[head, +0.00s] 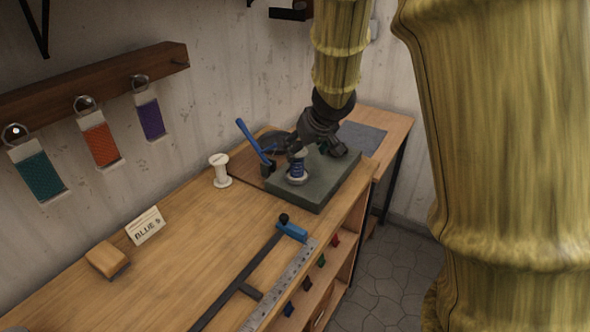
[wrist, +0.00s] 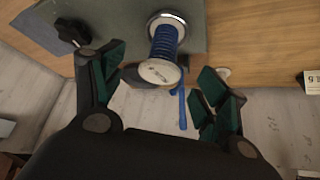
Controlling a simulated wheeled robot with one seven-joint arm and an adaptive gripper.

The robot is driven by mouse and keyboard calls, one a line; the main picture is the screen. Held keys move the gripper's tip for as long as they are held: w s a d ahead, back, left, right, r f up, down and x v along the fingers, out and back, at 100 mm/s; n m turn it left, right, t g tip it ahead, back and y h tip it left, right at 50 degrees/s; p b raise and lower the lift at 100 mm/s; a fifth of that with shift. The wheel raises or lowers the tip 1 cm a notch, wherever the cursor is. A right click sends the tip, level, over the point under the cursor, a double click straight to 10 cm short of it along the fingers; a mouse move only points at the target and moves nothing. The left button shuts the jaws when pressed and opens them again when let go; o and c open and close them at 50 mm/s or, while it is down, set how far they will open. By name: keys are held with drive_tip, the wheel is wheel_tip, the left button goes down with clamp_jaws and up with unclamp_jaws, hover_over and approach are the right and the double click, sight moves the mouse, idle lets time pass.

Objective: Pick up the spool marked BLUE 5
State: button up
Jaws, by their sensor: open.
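A spool wound with blue thread (head: 298,168) stands upright on a dark green-grey block (head: 318,197) at the far end of the bench. In the wrist view the blue spool (wrist: 166,45) has pale end flanges, and marks on its near flange are too small to read. My gripper (head: 315,150) is at the spool in the head view. In the wrist view my gripper (wrist: 160,85) is open, its green-padded fingers apart on either side of the spool's near end. A card reading BLUE 5 (head: 146,226) stands on the bench, away from the spool.
A white spool (head: 220,171) and a blue-handled tool (head: 255,143) stand beside the block. A bar clamp (head: 245,275), a steel ruler (head: 282,285) and a wooden block (head: 107,260) lie on the bench. Colored tags (head: 100,145) hang from a wall rail. Floor at right is clear.

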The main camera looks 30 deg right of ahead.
sight(300, 153)
drive_tip(key=shift+a+b+x, duration=0.2)
drive_tip(key=shift+b+x, duration=1)
drive_tip(key=shift+x, duration=1.85)
drive_tip(key=shift+r, duration=0.15)
drive_tip(key=c, duration=1.1)
